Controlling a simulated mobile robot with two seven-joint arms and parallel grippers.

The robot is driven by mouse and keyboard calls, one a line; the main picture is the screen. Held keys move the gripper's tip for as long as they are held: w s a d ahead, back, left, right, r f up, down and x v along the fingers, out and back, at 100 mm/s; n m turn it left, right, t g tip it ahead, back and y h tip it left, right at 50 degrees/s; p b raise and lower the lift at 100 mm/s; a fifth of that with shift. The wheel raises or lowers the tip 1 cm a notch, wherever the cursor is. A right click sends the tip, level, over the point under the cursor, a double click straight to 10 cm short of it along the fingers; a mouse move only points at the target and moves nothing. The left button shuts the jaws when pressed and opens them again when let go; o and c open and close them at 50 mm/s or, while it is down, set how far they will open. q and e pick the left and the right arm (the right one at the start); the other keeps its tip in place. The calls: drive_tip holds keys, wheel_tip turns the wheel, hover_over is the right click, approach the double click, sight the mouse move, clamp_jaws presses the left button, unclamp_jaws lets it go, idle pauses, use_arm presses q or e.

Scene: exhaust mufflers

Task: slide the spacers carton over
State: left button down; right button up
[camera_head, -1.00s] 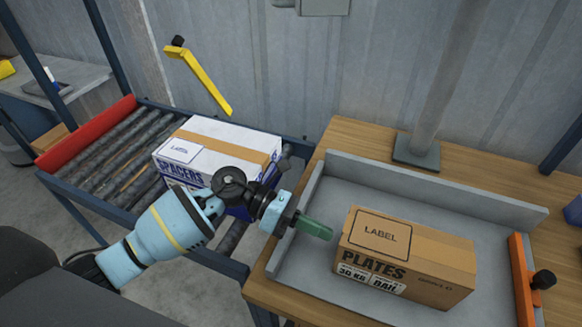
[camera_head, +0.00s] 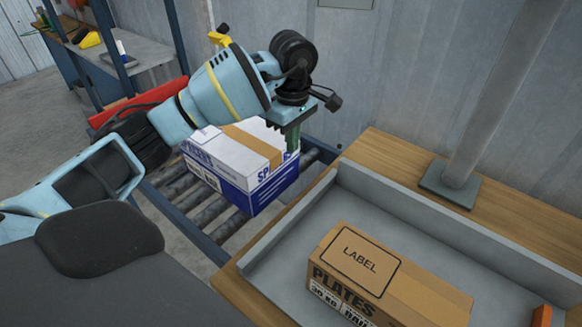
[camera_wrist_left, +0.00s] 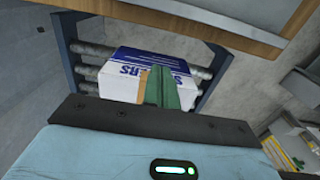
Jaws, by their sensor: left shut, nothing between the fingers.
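The spacers carton (camera_head: 232,172), white and blue with a tan tape strip, sits on the roller conveyor (camera_head: 172,189). It also shows in the left wrist view (camera_wrist_left: 122,88). My left gripper (camera_head: 292,150) points down with its green fingers shut and empty at the carton's right end, by the far corner. In the left wrist view the fingers (camera_wrist_left: 166,88) overlap the carton's near side. I cannot tell whether they touch it. My left arm hides part of the carton's far edge. My right gripper is not in view.
A brown plates carton (camera_head: 375,283) sits in a grey tray (camera_head: 290,250) on the wooden bench (camera_head: 395,150) at right. A grey post (camera_head: 490,100) rises from the bench. A red bar (camera_head: 140,100) crosses the conveyor's far left end. Bare rollers lie left of the spacers carton.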

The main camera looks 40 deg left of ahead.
sight(279, 165)
use_arm(q)
drive_tip(key=shift+w+a+f+p, duration=0.15)
drive_tip(key=shift+a+f, duration=0.55)
drive_tip(key=shift+f, duration=0.95)
drive_tip(key=shift+s+a+f+p, duration=0.15)
drive_tip(key=shift+a+f, duration=0.6)
drive_tip(key=shift+f, duration=0.9)
drive_tip(key=shift+w+a+f+p, duration=0.15)
drive_tip(key=shift+a+f, duration=0.55)
drive_tip(key=shift+f, duration=0.95)
